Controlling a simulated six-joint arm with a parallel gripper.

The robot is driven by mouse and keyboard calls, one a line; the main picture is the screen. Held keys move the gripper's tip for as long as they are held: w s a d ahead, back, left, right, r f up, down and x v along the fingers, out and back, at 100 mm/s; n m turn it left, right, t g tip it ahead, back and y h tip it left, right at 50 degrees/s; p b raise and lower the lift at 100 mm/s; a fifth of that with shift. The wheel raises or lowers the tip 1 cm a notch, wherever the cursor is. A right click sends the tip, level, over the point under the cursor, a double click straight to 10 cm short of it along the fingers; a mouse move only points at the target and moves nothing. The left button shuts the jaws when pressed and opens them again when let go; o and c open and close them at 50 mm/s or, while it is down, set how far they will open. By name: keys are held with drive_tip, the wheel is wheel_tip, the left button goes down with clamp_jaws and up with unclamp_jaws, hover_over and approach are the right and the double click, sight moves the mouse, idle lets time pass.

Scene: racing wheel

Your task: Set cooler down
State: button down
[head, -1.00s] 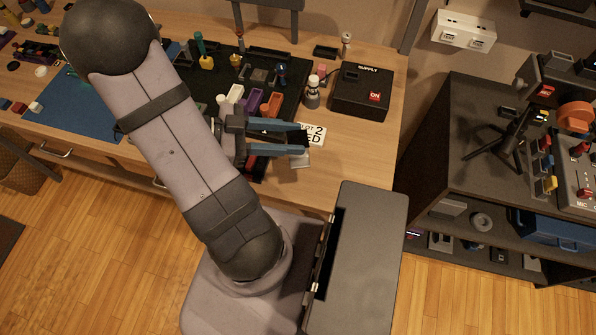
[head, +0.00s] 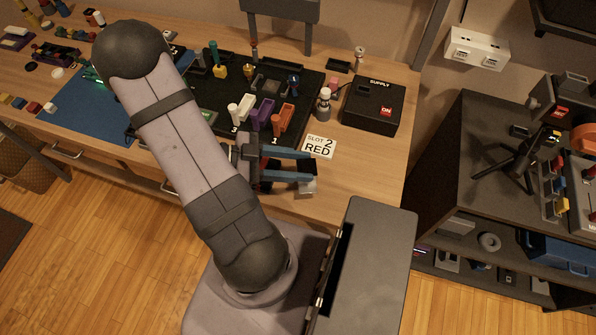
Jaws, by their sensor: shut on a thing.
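My gripper (head: 312,169) is over the front part of the wooden table, its two blue-grey fingers pointing right. It is shut on a small pale grey block (head: 308,187), which shows just under and beside the fingertips. The fingers hide most of this block, and I cannot tell for sure that it is the cooler. The gripper is just in front of a white card reading "SLOT 2 RED" (head: 318,147). I cannot tell how high the block is above the table.
A black supply box (head: 373,105) stands behind and right of the card. A dark board (head: 222,92) with coloured holders lies behind the gripper. Bare tabletop (head: 365,165) lies to the right. A dark shelf unit (head: 480,140) stands farther right, beyond a gap.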

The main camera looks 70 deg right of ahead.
drive_tip(key=shift+f, duration=1.8)
drive_tip(key=shift+f, duration=0.1)
drive_tip(key=c, duration=1.1)
unclamp_jaws()
drive_tip(key=b+v, duration=0.2)
drive_tip(key=v, duration=1)
